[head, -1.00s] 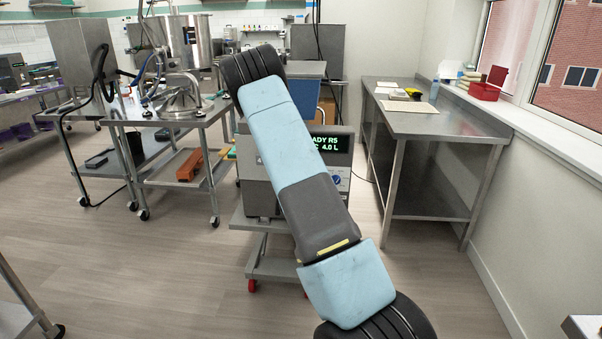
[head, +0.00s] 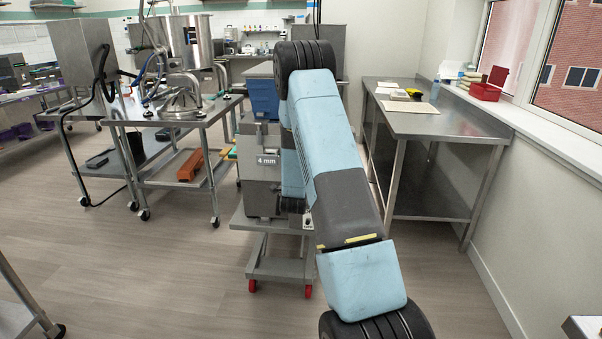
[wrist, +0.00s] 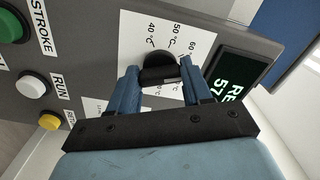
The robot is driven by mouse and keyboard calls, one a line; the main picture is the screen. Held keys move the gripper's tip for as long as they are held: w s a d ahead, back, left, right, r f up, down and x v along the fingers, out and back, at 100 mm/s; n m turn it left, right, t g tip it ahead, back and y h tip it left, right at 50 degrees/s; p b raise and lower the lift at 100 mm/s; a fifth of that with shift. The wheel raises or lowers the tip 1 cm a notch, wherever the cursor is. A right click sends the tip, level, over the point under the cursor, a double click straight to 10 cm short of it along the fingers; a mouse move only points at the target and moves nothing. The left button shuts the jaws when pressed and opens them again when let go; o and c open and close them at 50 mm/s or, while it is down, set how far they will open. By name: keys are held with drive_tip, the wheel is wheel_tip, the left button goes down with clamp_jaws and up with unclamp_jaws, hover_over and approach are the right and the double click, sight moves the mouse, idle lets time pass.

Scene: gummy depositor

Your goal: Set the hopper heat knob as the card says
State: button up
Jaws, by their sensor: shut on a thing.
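In the wrist view, my gripper (wrist: 160,69) has its two blue fingers either side of the dark heat knob (wrist: 159,76), shut on it. The knob sits on a white dial plate (wrist: 192,42) marked 40 °C, 50 °C and 60 °C. The knob's pointer is not clear to me. A dark display (wrist: 232,80) beside the dial shows green text, partly cut off, with "RE" and "57". In the head view the depositor (head: 262,180), marked "4 mm", stands behind my arm, which hides its display, knob and my gripper. I cannot make out the card.
Green (wrist: 12,24), white (wrist: 33,84) and yellow (wrist: 49,122) buttons sit left of the dial. The depositor stands on a wheeled cart (head: 278,268). Open floor lies left of the cart.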

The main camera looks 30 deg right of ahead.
drive_tip(key=m, duration=1.2)
drive_tip(key=shift+s+f+m, duration=0.2)
drive_tip(key=shift+f+m, duration=0.05)
drive_tip(key=shift+m, duration=0.05)
idle(0.4)
drive_tip(key=o, duration=0.8)
drive_tip(key=shift+w, duration=0.1)
drive_tip(key=shift+o, duration=1.3)
drive_tip(key=shift+r, duration=0.15)
drive_tip(key=v, duration=1.3)
drive_tip(key=shift+s+a, duration=0.25)
drive_tip(key=shift+s, duration=0.05)
